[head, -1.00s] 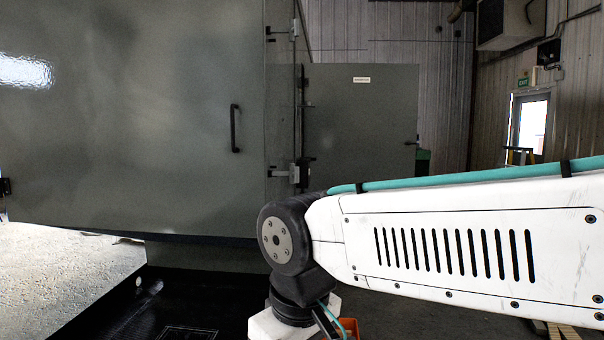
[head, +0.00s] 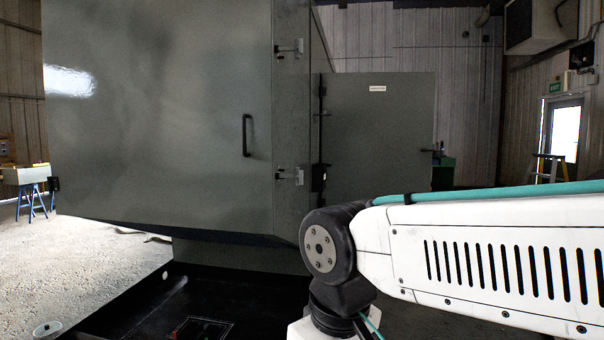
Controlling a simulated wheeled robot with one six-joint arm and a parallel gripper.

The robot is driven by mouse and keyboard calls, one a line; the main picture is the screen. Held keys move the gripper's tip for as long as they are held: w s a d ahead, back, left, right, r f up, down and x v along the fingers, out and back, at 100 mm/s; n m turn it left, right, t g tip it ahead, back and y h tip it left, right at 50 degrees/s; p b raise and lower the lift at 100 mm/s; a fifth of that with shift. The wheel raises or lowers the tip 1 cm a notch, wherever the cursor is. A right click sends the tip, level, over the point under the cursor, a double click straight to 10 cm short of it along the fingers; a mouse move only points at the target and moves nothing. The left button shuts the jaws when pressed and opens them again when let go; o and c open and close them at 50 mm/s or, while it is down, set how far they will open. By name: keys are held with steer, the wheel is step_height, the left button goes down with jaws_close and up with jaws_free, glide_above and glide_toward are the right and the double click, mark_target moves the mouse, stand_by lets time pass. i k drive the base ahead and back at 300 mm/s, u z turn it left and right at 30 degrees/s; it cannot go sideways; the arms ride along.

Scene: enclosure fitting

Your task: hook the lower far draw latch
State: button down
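The large grey enclosure (head: 160,130) fills the left half, its wide door shut flat with a black handle (head: 246,136). A lower draw latch (head: 290,175) sits on the door's right edge, at the corner with the side face. An upper draw latch (head: 290,48) sits above it on the same edge. I cannot tell whether either latch is hooked, or whether the lower one is the far one. My arm crosses the lower right, its elbow well below and right of the lower latch. My gripper is out of view.
A second grey panel (head: 385,140) stands behind the enclosure's right side, with dark fittings on its left edge. A yellow stepladder (head: 550,168) stands by the exit door (head: 563,130). A workbench on blue trestles (head: 28,180) stands far left. Pale floor (head: 95,260) is open at left.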

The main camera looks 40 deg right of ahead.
mark_target(298, 176)
steer(key=z, duration=0.15)
steer(key=i, duration=1.15)
steer(key=u, duration=0.2)
